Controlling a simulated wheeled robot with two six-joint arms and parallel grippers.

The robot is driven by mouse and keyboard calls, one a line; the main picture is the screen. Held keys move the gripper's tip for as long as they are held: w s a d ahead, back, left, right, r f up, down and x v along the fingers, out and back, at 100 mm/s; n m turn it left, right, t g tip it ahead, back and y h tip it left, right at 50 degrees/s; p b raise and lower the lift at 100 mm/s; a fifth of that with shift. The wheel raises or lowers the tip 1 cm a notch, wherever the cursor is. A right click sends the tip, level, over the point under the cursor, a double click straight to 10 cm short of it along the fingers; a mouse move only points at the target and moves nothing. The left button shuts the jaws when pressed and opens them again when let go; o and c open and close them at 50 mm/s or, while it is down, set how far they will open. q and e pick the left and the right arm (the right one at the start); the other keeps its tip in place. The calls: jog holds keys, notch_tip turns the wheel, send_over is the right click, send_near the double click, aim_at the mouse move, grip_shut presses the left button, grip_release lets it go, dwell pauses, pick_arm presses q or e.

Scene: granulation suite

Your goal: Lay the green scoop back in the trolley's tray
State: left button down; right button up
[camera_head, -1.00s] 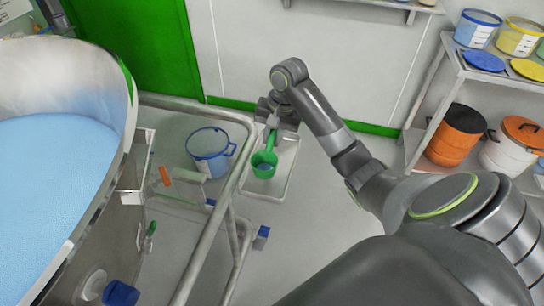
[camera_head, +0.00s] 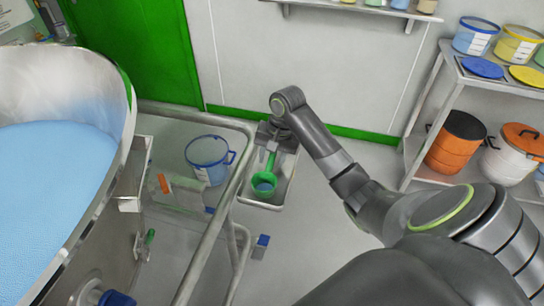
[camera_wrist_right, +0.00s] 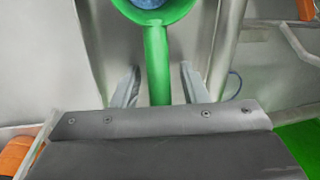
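The green scoop (camera_head: 264,182) is over the pale tray (camera_head: 285,184) at the trolley's right side, its bowl toward the front and its handle toward the back. Something blue shows in the bowl. It appears to rest in the tray, though contact is hard to tell. My right gripper (camera_head: 275,140) is at the handle end. In the wrist view, the scoop's handle (camera_wrist_right: 157,60) runs between my right gripper's fingers (camera_wrist_right: 160,88), with a visible gap on each side, so the gripper looks open around it. My left gripper is not in view.
The trolley's metal rail (camera_head: 222,190) runs just left of the tray. A blue-rimmed bucket (camera_head: 208,158) stands beyond it. A large steel vessel (camera_head: 115,80) with blue contents fills the left. Shelves (camera_head: 490,75) with tubs stand at right. Floor (camera_head: 315,215) right of the tray is clear.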

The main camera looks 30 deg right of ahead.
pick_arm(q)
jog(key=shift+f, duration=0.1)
